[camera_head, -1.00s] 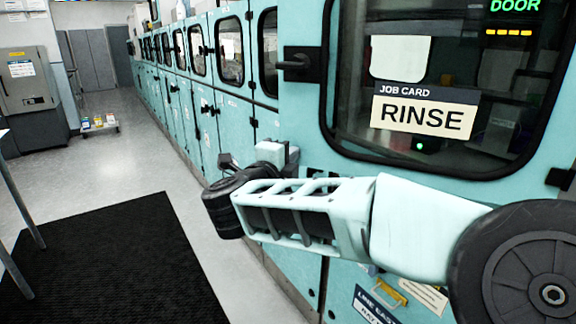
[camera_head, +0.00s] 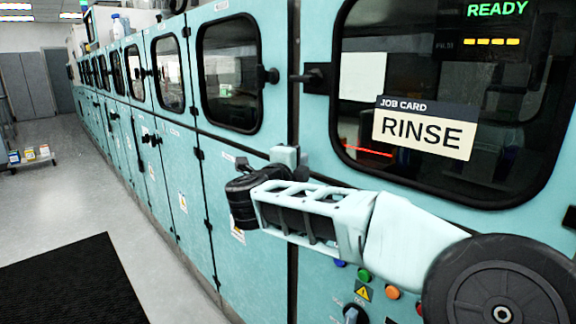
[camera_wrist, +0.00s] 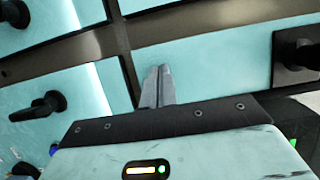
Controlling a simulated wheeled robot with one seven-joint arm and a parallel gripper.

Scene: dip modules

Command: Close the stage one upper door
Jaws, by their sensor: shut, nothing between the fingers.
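A teal upper door (camera_head: 318,35) with a dark window and a "RINSE" job card (camera_head: 424,127) fills the right of the head view. It looks flush with the cabinet front, and its black handle (camera_head: 316,78) is at its left edge. A green "READY" display (camera_head: 497,10) shows behind the glass. No stage number is readable. In the wrist view my gripper (camera_wrist: 158,75) has its two grey fingers together, empty, pointing at a teal panel (camera_wrist: 205,55). I cannot tell whether they touch it.
A row of teal cabinets with windowed upper doors (camera_head: 230,75) runs away to the left. Black handles (camera_wrist: 45,105) stick out near my gripper. Coloured buttons (camera_head: 364,275) sit below my arm.

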